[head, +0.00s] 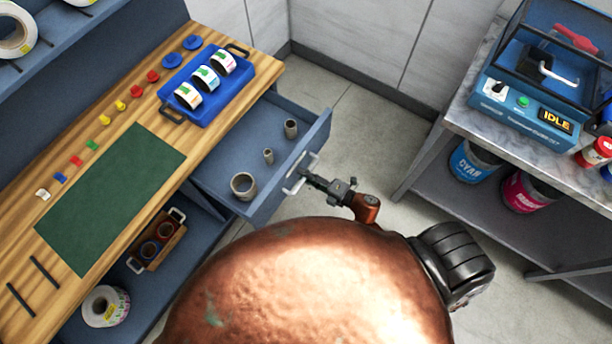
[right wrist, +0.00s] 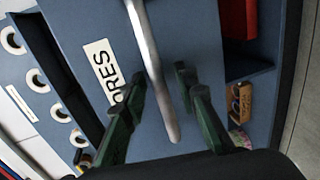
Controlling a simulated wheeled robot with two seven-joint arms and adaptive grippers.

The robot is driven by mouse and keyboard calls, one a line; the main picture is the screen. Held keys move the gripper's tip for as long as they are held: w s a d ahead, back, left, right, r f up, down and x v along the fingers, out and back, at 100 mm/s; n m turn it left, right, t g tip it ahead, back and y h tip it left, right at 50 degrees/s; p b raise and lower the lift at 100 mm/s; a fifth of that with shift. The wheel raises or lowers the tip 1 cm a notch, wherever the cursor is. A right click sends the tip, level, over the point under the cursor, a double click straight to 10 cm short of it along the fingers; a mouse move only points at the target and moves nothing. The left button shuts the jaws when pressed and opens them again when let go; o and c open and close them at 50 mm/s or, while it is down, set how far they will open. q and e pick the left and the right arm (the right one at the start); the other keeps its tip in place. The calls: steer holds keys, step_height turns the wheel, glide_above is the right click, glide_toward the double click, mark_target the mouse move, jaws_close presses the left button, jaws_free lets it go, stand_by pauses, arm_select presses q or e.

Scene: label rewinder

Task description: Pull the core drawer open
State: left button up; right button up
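The core drawer (head: 222,164) stands pulled out from under the wooden bench in the head view, with three grey cores inside. Its pale bar handle (head: 291,189) is on the outer front. My right gripper (head: 304,176) is at this handle. In the right wrist view the metal handle (right wrist: 152,62) runs between the two dark green fingers of my right gripper (right wrist: 160,82), with visible gaps on both sides. The fingers are apart. A white label (right wrist: 101,65) on the drawer front reads "ORES", its first letter hidden. My left gripper is not in view.
A blue tray (head: 245,68) with label rolls and a green mat (head: 110,195) lie on the bench (head: 65,285). A lower shelf holds a wooden core holder (head: 158,240) and a roll (head: 105,306). Floor (head: 370,125) is clear between the drawer and the grey table (head: 460,115) at right.

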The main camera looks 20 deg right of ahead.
steer(key=v, duration=1.2)
steer(key=shift+f, duration=0.1)
steer(key=s+d+f+m+g+h, duration=0.25)
steer(key=s+f+m, duration=0.2)
steer(key=f, duration=0.55)
steer(key=s+d+f+m+g+h, duration=0.1)
steer(key=s+d+f+m+h, duration=0.3)
steer(key=f, duration=0.6)
steer(key=s+d+f+m+g+h, duration=0.15)
steer(key=d+f+m, duration=0.35)
steer(key=f, duration=0.5)
steer(key=s+a+f+m+g, duration=0.2)
steer(key=s+f, duration=0.5)
steer(key=s, duration=0.6)
steer(key=s+a+f+m+g, duration=0.2)
steer(key=s+f+m+g, duration=0.3)
steer(key=s, duration=0.8)
step_height(320, 180, down, 2)
steer(key=shift+f+m+g, duration=0.15)
steer(key=shift+m+g, duration=0.15)
steer(key=shift+m, duration=0.95)
steer(key=shift+a, duration=0.15)
